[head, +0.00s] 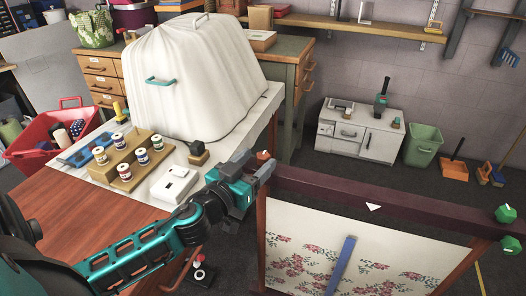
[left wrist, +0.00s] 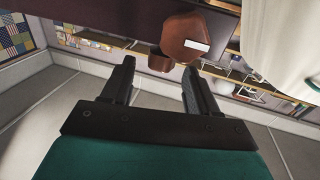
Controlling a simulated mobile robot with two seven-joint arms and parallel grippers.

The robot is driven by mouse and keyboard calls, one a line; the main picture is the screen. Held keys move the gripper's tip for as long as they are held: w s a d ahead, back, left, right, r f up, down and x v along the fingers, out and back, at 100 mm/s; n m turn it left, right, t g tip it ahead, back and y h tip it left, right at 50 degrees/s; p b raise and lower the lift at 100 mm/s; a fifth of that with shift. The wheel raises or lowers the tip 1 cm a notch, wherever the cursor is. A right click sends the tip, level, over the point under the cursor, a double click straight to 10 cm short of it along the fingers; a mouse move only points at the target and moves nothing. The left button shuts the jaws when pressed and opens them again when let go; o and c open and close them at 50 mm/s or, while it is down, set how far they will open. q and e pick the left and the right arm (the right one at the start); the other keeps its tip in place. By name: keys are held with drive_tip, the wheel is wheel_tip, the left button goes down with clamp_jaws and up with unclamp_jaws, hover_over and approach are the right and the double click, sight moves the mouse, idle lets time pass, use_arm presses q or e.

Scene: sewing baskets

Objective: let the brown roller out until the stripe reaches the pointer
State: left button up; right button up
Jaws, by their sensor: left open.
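A dark brown-red bar (head: 420,210) tops a frame holding pale flowered cloth (head: 385,255). A white triangular pointer (head: 373,207) sits on the bar. A slanted blue strip (head: 341,265) lies across the cloth below it; I cannot tell whether this is the stripe. My left gripper (head: 264,168) is at the bar's left end. In the left wrist view its fingers (left wrist: 159,66) are apart and empty. A brown knob (left wrist: 182,40) with a white mark is just beyond the fingertips, with a smaller brown knob (left wrist: 159,62) beside it. My right gripper is not in view.
Two green knobs (head: 506,214) stick out at the frame's right end. A table (head: 105,215) at left bears spools in a wooden holder (head: 128,180), a white box (head: 174,186) and a white-covered bulky thing (head: 190,75).

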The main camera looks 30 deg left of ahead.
sight(259, 159)
use_arm(q)
drive_tip(key=shift+w, duration=1.8)
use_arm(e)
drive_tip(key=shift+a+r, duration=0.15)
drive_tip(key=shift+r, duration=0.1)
use_arm(q)
drive_tip(key=c, duration=0.9)
drive_tip(key=shift+n+y, duration=0.3)
